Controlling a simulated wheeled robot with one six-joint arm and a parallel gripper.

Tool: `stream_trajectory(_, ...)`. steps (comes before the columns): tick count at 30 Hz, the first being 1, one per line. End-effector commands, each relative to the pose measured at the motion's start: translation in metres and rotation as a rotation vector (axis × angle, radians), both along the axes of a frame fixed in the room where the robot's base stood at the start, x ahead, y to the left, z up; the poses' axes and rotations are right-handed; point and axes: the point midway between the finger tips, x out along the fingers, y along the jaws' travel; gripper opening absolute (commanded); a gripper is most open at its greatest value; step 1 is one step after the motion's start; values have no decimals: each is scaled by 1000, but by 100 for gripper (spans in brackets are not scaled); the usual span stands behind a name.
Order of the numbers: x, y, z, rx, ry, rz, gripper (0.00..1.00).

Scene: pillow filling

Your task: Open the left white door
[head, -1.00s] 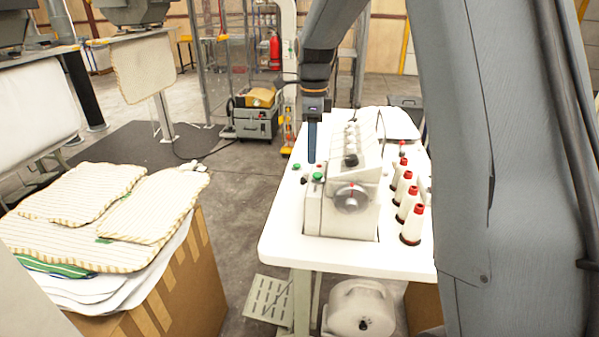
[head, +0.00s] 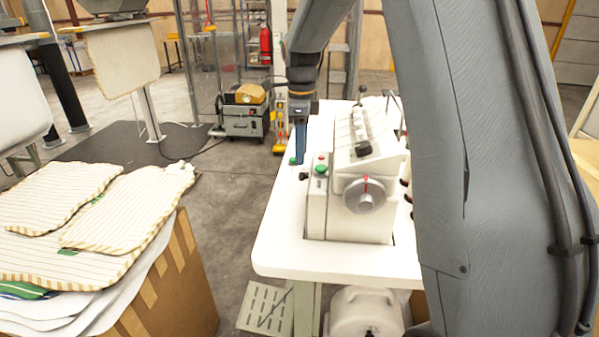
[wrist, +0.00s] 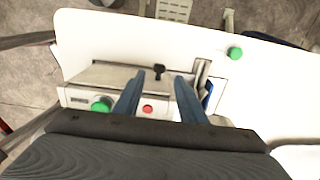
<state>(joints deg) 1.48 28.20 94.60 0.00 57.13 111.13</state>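The white sewing machine (head: 345,190) stands on a white table (head: 285,255), with a grey handwheel at its near end. No panel can be told for certain as the left white door. My gripper (head: 301,150) points down at the machine's left side in the head view. In the wrist view my gripper (wrist: 157,95) is open, its two blue fingers apart with nothing visibly held. The fingers overlap the machine's pale top (wrist: 105,77). A dark knob (wrist: 158,72) and a red button (wrist: 147,109) show between them. Whether the fingers touch the machine cannot be told.
A green button (wrist: 101,104) is left of the fingers, and another green button (wrist: 235,53) is on the tabletop at right. A cardboard box (head: 180,285) topped with striped fabric (head: 125,215) stands left of the table. Floor (head: 225,215) between them is clear.

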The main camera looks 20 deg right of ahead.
Motion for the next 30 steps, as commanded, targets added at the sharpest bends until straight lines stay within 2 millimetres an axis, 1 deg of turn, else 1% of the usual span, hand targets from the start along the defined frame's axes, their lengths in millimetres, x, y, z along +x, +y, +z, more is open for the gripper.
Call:
stream_trajectory(9,-3,0,-47,0,5,0,37)
stream_trajectory(12,-2,0,-58,0,4,1,37)
stream_trajectory(18,-1,1,-69,0,2,2,37)
stream_trajectory(25,-1,1,-70,-1,1,2,37)
stream_trajectory(29,-1,1,-69,0,1,2,15)
stream_trajectory(30,-1,1,-69,-1,1,2,9)
